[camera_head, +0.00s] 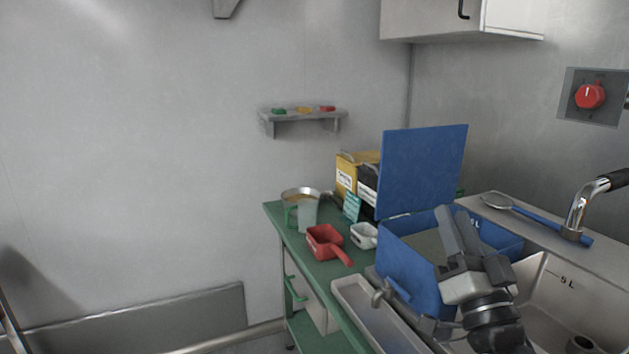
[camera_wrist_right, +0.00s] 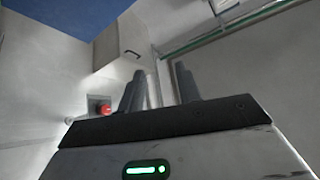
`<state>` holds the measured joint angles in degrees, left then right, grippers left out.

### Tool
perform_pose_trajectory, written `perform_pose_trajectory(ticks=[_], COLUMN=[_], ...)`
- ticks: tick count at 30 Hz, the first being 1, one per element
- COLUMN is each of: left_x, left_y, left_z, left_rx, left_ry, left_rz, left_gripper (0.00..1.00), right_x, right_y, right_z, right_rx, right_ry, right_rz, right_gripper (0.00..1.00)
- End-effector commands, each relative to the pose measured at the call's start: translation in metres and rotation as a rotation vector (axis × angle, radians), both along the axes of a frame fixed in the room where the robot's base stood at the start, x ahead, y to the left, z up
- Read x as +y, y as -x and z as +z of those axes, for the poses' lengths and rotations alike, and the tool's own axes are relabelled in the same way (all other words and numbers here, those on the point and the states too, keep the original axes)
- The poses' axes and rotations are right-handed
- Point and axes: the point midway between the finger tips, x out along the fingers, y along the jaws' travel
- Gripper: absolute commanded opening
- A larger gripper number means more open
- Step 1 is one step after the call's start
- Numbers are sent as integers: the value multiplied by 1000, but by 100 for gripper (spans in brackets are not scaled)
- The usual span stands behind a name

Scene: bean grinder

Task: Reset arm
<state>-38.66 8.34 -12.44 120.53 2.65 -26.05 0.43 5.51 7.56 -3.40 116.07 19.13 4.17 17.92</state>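My right gripper (camera_head: 454,212) is in front of the open blue bin (camera_head: 408,275) beside the sink in the head view, its two grey fingers pointing up. In the right wrist view, the fingers of the gripper (camera_wrist_right: 158,82) stand apart with nothing between them, against the wall and ceiling. It is open and empty. The gripper hides part of the bin's front and inside. My left gripper does not show in either view.
A green counter (camera_head: 284,222) holds a red scoop (camera_head: 325,242), a white scoop (camera_head: 364,236) and a clear cup (camera_head: 307,214). A steel sink (camera_head: 562,300) with a faucet (camera_head: 580,205) lies at right. A small shelf (camera_head: 300,117) is on the wall. Left of the counter is free.

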Motion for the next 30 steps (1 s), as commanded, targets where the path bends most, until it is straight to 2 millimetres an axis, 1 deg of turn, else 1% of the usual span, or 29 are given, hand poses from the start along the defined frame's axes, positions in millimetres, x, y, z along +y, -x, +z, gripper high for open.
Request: perform_pose_trajectory(ticks=[1,2,3,4,5,6,8,9,11,12,14,15,18,21,25,30], left_x=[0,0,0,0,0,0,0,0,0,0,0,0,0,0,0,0], left_y=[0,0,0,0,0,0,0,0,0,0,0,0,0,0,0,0], left_z=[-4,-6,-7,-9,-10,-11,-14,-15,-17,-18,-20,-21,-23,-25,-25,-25], left_rx=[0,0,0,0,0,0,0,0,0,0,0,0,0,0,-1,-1], left_ry=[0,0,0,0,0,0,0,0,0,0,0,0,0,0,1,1], left_rz=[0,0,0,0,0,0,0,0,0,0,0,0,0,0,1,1], left_gripper=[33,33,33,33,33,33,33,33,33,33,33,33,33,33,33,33], right_x=[10,16,24,30,35,42,50,55,60,62,65,67,70,71,72,72], right_y=[7,11,18,25,33,44,62,75,94,106,125,137,166,188,204,208], right_z=[-42,-64,-93,-114,-135,-163,-202,-225,-257,-276,-301,-317,-349,-371,-386,-388], right_rx=[102,161,237,294,352,426,534,599,689,744,817,864,961,1032,1080,1090], right_ry=[40,65,99,126,153,189,246,286,343,379,434,470,551,615,660,670], right_rz=[7,13,19,24,30,39,52,59,70,78,90,99,122,142,159,162], right_gripper=[34,34,34,34,34,34,34,34,34,34,34,34,34,34,34,34])
